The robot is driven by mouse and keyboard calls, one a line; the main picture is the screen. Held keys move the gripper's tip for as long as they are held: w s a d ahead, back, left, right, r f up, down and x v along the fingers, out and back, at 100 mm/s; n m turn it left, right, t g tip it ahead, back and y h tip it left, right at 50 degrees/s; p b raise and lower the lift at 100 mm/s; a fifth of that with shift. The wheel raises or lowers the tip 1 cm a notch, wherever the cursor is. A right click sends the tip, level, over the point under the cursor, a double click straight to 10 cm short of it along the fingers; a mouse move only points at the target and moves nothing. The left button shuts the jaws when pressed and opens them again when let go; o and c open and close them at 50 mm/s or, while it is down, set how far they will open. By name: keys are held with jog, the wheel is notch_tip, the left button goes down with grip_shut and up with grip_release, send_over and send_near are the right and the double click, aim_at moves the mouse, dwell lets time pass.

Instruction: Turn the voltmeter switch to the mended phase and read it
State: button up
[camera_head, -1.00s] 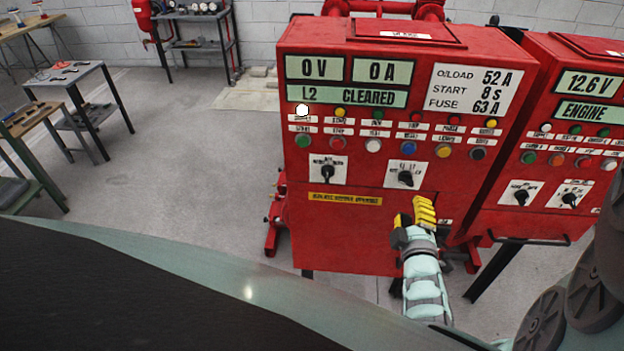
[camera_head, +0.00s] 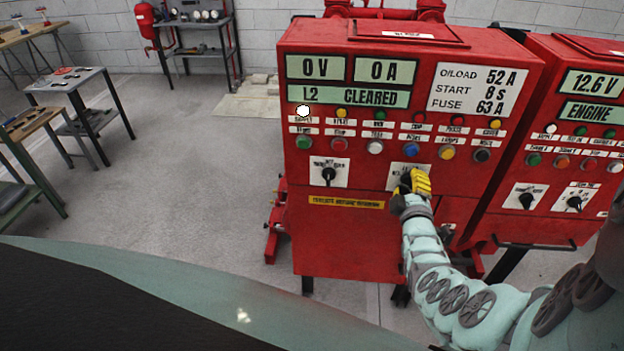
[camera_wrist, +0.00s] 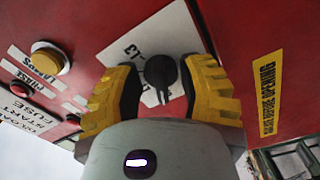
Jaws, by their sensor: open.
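The voltmeter switch is a black rotary knob (camera_wrist: 160,72) on a white plate (camera_wrist: 128,50) on the red panel. In the wrist view the yellow fingers of my gripper (camera_wrist: 163,88) stand open on both sides of the knob, with small gaps visible. In the head view my gripper (camera_head: 416,185) is at the right-hand switch plate (camera_head: 408,171) and hides most of that knob. The plate's lettering is only partly readable. The panel displays read 0 V (camera_head: 315,68), 0 A (camera_head: 382,70) and L2 CLEARED (camera_head: 348,97).
A second black rotary switch (camera_head: 328,175) sits to the left on the same panel. Coloured buttons and lamps run in rows above. A second red panel (camera_head: 570,150) with its own switches stands at the right. Open floor (camera_head: 180,200) lies to the left.

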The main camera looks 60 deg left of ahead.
jog(key=shift+c, duration=0.2)
grip_shut()
dwell(0.4)
